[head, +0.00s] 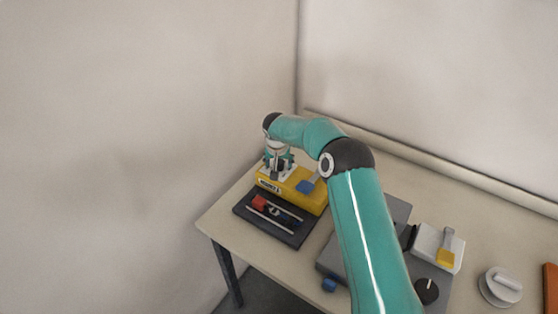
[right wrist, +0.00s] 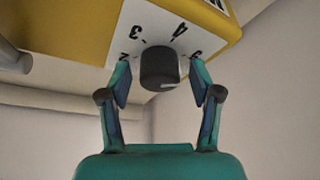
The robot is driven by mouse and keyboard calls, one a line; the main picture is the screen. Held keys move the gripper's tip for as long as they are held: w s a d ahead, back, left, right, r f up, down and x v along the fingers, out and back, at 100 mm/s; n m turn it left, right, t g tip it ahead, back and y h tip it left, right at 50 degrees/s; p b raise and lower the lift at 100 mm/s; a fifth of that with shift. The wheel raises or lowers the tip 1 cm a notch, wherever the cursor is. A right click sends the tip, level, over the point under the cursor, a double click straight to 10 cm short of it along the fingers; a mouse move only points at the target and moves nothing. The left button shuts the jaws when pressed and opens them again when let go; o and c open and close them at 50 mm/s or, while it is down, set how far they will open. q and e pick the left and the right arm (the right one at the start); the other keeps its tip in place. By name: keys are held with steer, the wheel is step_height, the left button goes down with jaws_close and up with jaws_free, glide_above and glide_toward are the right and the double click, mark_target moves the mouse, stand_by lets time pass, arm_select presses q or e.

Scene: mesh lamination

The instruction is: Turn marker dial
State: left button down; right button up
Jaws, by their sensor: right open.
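The marker dial is a dark round knob (right wrist: 160,68) on a white numbered plate (right wrist: 185,28), in the right wrist view. The plate is on top of a yellow box (head: 307,197), at the back left of the table in the head view. My right gripper (right wrist: 163,82) is open, with one finger on each side of the knob and a gap showing beside it. In the head view my right gripper (head: 278,166) points down over the plate and hides the knob. The left gripper is not in view.
A dark tray (head: 272,236) with a red block (head: 259,202) lies in front of the yellow box. Right of my arm are a white block with a yellow part (head: 446,257), a black knob (head: 427,291) and a round white piece (head: 500,286). Walls stand behind and left.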

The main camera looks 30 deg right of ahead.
steer(key=c, duration=1)
steer(key=shift+w+d, duration=0.1)
steer(key=shift+c, duration=0.7)
steer(key=shift+r, duration=0.1)
